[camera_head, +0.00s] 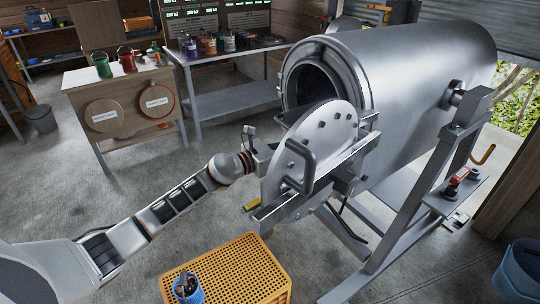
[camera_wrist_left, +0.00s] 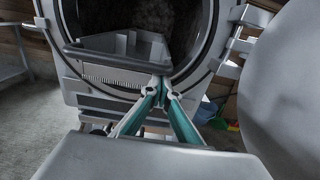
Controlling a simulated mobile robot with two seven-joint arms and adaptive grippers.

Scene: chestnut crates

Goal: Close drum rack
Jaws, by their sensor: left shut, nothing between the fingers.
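The large silver drum (camera_head: 425,70) lies on its side with its round mouth open. Its thick round door (camera_head: 325,130) is swung out in front of the mouth. In the left wrist view, a grey rack (camera_wrist_left: 118,60) with a wedge-shaped compartment projects from the drum mouth (camera_wrist_left: 68,20). My left gripper (camera_wrist_left: 163,88) is shut and empty, its fingertips at the rack's front edge near the right corner; whether they touch it I cannot tell. In the head view the door hides those fingers. The door also shows at the right of the wrist view (camera_wrist_left: 285,90). My right gripper is out of view.
A yellow perforated crate (camera_head: 245,270) with a blue container (camera_head: 187,288) stands on the floor below my left arm. The drum's grey stand (camera_head: 400,220) is at the right. A wooden table (camera_head: 125,85) and metal bench (camera_head: 235,95) stand behind.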

